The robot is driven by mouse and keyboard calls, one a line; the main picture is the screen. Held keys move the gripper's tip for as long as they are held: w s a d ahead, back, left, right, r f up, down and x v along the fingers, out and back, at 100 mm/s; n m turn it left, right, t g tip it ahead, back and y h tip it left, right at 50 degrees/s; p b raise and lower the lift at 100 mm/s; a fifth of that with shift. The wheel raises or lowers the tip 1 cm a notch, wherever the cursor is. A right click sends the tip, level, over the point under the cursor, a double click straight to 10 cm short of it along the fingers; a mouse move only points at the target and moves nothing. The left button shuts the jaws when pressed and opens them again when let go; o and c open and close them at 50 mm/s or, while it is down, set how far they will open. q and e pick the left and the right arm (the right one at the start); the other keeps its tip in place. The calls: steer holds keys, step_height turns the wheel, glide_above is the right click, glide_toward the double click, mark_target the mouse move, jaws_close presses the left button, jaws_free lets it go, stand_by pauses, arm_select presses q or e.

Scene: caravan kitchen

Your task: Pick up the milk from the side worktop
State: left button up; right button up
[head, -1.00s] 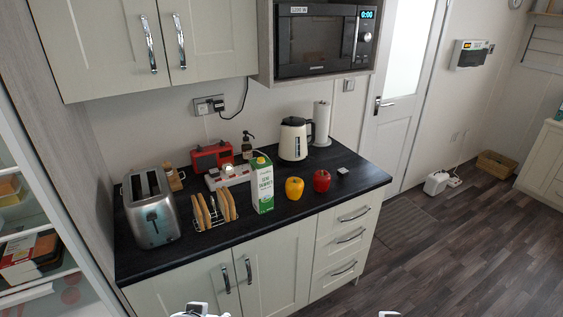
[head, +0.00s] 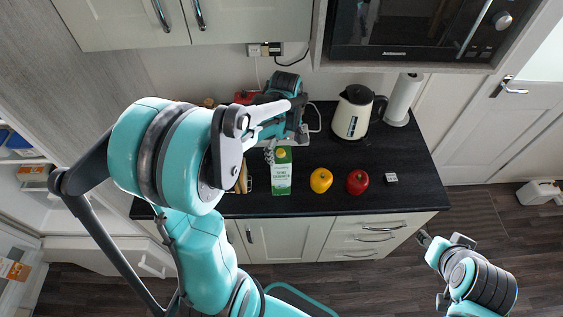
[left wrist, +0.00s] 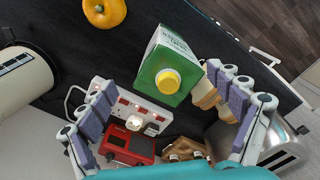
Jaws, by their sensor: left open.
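The milk (head: 281,172) is a green and white carton standing upright on the dark worktop (head: 400,195), close to its front edge. In the left wrist view the milk (left wrist: 172,50) is seen from above, with its yellow cap towards me. My left gripper (head: 284,149) is open above and behind the carton, and its forearm hides part of the worktop. In the left wrist view the fingers of my left gripper (left wrist: 160,85) are spread wide on either side, with the carton top between and beyond them. My right gripper (head: 431,268) is low at the right, away from the worktop; its jaws are unclear.
A yellow pepper (head: 321,180) and a red apple (head: 358,182) stand right of the milk. A kettle (head: 352,115) is behind. A white socket strip (left wrist: 130,108), red radio (left wrist: 128,145) and toast rack (left wrist: 207,95) are close to my left fingers. Wall cupboards and a microwave (head: 410,30) overhang.

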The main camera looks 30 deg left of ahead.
mark_target(281, 172)
arm_select(q)
steer(key=shift+a+f, duration=0.15)
steer(key=shift+a, duration=0.05)
steer(key=f, duration=0.7)
steer(key=shift+s+a+f+b, duration=0.25)
steer(key=shift+a+f+b, duration=0.05)
steer(key=shift+a+b, duration=0.1)
steer(key=c, duration=2)
